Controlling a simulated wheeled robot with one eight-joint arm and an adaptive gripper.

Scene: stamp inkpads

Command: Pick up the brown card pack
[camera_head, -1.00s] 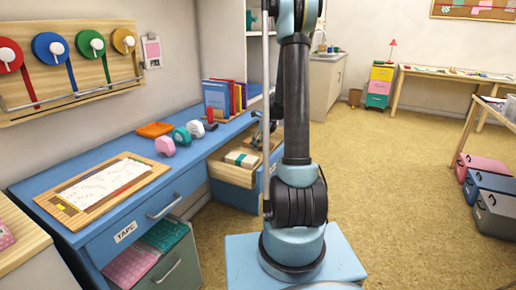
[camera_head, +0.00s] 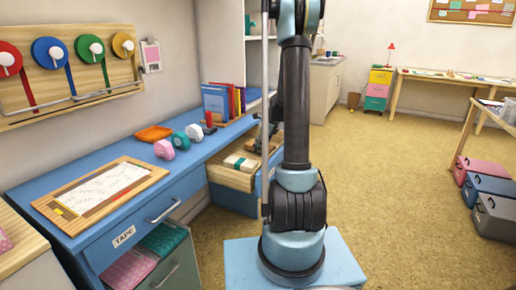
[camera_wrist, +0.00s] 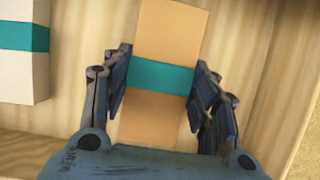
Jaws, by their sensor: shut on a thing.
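The brown card pack (camera_wrist: 170,28) is a tan block with a teal band around its middle, in the wrist view. My gripper (camera_wrist: 163,60) is shut on it, one finger on each long side near the band. The pack's lower end is partly hidden by my gripper's body. In the head view my gripper (camera_head: 260,144) is a small dark shape at the open wooden drawer (camera_head: 232,178), partly behind my arm. I cannot make out the brown pack there.
A white pack with a teal band (camera_wrist: 22,45) lies to the left of the brown one; it also shows in the drawer in the head view (camera_head: 240,163). Open floor lies right.

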